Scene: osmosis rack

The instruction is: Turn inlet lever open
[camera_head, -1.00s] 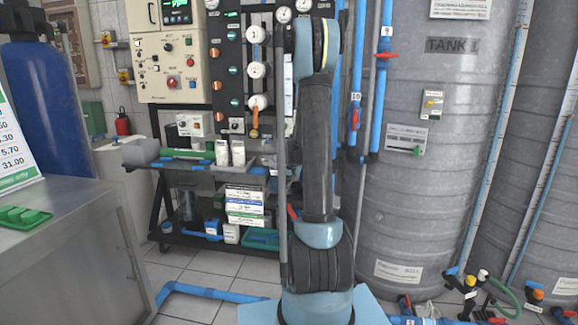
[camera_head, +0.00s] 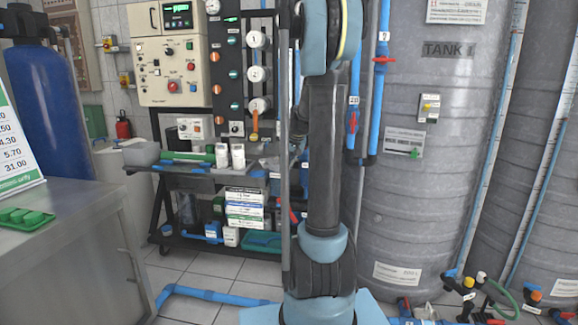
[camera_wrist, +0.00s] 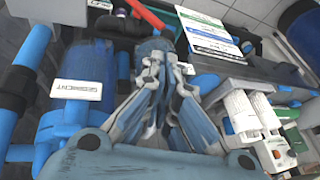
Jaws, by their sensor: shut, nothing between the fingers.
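My gripper (camera_wrist: 153,52) shows in the wrist view with its fingers together and nothing between them. A red lever (camera_wrist: 147,14) is at the top edge of that view, beyond the fingertips and apart from them in the picture. A red handle (camera_head: 294,216) shows low beside my arm in the head view; I cannot tell if it is the same lever. Other red handles sit on the blue pipes, one high (camera_head: 384,59) and one lower (camera_head: 352,122). No readable label marks the inlet lever. My arm hides the gripper in the head view.
A blue housing labelled SEDIMENT (camera_wrist: 82,90) is left of my gripper, with blue pipes (camera_wrist: 22,68) around it. White bottles (camera_wrist: 246,122) are at the right. A label board (camera_wrist: 208,35) stands above. A grey tank (camera_head: 440,180) is right of my arm.

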